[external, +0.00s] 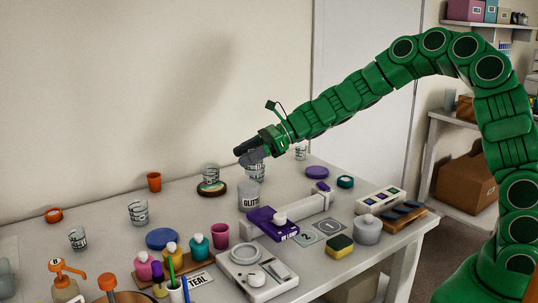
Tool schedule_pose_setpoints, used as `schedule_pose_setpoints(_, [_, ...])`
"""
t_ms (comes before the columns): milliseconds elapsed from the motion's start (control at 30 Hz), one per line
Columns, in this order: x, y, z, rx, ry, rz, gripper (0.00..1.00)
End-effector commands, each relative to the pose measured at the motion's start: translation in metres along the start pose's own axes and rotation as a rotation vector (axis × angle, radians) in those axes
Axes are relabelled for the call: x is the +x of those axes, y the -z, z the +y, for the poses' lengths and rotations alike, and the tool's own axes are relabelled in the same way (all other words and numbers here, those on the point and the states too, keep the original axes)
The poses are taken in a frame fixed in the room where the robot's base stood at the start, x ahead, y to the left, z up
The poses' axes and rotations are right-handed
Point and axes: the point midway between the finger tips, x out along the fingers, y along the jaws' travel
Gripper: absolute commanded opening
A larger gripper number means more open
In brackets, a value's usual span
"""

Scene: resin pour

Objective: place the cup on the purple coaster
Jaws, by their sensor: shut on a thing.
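A clear cup with dark markings (256,173) is at my gripper (247,155), near the back middle of the table. My gripper is shut on it; the fingers hide its rim. The cup overlaps the top of the glitter jar (248,197) in this view, and I cannot tell how high it is above the table. The purple coaster (317,172) is a flat round disc lying to the right of the cup, near the back of the table. Nothing stands on it.
Other clear cups stand on a dark coaster (211,189), at the left (138,214) and behind the purple coaster (300,154). A white bar (290,216) and a purple block (272,223) lie in front. A teal ring (345,182) sits right of the coaster.

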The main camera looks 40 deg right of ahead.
Motion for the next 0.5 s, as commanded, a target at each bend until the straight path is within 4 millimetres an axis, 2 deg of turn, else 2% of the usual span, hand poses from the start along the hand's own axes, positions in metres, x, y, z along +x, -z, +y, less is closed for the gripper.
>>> schedule_pose_setpoints(33, [-0.013, 0.004, -0.009, 0.009, 0.019, -0.001, 0.32])
schedule_pose_setpoints(200, [-0.052, 0.018, -0.029, 0.034, 0.071, -0.001, 0.32])
schedule_pose_setpoints(500, [-0.118, 0.045, -0.056, 0.076, 0.158, 0.000, 0.32])
